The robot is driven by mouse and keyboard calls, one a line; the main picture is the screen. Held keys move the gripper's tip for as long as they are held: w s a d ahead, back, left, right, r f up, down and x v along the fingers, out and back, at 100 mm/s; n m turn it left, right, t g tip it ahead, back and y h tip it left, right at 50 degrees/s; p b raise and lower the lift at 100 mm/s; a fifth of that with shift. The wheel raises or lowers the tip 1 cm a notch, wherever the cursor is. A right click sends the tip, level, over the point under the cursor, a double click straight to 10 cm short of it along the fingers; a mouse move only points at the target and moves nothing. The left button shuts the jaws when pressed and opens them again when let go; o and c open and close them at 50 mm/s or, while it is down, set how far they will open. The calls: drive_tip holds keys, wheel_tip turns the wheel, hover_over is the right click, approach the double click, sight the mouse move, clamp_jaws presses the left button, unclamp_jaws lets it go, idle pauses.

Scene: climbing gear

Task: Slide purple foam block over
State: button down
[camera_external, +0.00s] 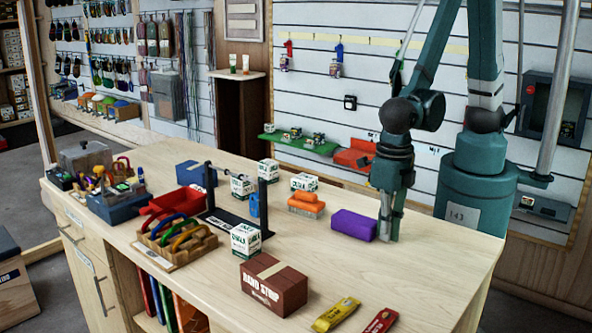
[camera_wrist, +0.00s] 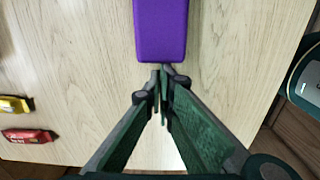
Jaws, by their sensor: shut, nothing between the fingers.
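The purple foam block (camera_external: 354,225) lies flat on the wooden table, right of the orange blocks. My gripper (camera_external: 388,238) points down at the block's right end, with its tips low near the table top. In the wrist view, the purple foam block (camera_wrist: 161,30) is at the top centre, with its near end just beyond the fingertips. My gripper (camera_wrist: 162,70) is shut there with nothing between its fingers. The tips are very close to the block's end; I cannot tell whether they touch it.
Orange blocks (camera_external: 306,205) and a white chalk box (camera_external: 304,182) stand left of the purple block. A brown box (camera_external: 273,285), a yellow packet (camera_external: 336,314) and a red packet (camera_external: 381,321) lie toward the front. The table (camera_external: 440,260) is bare at the right.

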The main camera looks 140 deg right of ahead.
sight(399, 248)
drive_tip(key=shift+a, duration=0.1)
idle(0.5)
drive_tip(key=shift+a, duration=0.85)
drive_tip(key=shift+a+b, duration=0.35)
drive_tip(key=shift+a, duration=0.6)
wheel_tip(399, 248, up, 10)
drive_tip(key=p, duration=0.1)
drive_tip(key=s+a+r+m+t+b, duration=0.1)
drive_tip(key=s+r+m+t+b, duration=0.1)
drive_tip(key=s+r+m, duration=0.3)
drive_tip(key=s+a+r+m+t+b, duration=0.1)
drive_tip(key=s+r+m+t, duration=0.4)
drive_tip(key=s+m, duration=0.7)
drive_tip(key=shift+s+a+m+b, duration=0.25)
drive_tip(key=shift+m+b, duration=0.25)
drive_tip(key=shift+b, duration=0.15)
